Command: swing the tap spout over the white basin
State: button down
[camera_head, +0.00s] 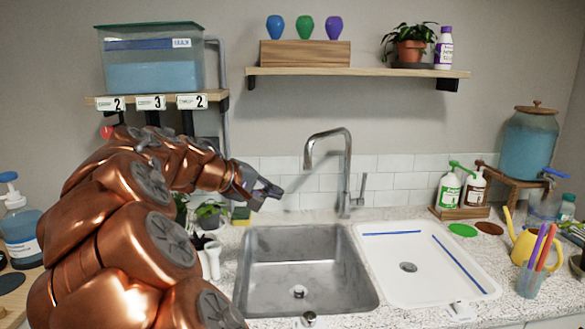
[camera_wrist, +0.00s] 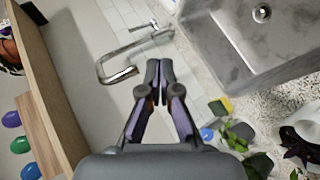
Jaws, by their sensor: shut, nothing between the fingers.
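The chrome tap (camera_head: 346,165) stands behind the two basins. Its arched spout points left, and its tip (camera_head: 308,163) is on the steel basin's side. The steel basin (camera_head: 262,275) is left and the white basin (camera_head: 385,285) is right. My gripper (camera_head: 276,192) is shut and empty, to the left of the spout and apart from it. In the wrist view my shut fingers (camera_wrist: 159,66) point toward the wall tiles, with the spout (camera_wrist: 122,76) just to their left and the steel basin (camera_wrist: 225,45) to the upper right. The white basin is not in the wrist view.
A shelf (camera_head: 360,72) with a wooden block and plant hangs above the tap. A yellow-green sponge (camera_head: 241,215) and small plants (camera_head: 210,212) are near my forearm. Soap bottles (camera_head: 450,188) stand right of the tap. The space above both basins is clear.

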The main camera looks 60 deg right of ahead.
jog(key=w+d+r+n+h+b, duration=0.1)
jog(key=w+d+h+b, duration=0.3)
jog(key=w+d, duration=0.6)
jog(key=w+n+h, duration=0.1)
jog(key=w+h, duration=0.1)
jog(key=w, duration=0.1)
jog(key=shift+w+r+n, duration=0.2)
jog(key=shift+r+n, duration=0.1)
jog(key=s+d+p, duration=0.1)
jog(key=s+d, duration=0.4)
jog(key=d, duration=0.5)
jog(key=shift+s, duration=0.35)
jog(key=shift+s+d, duration=0.1)
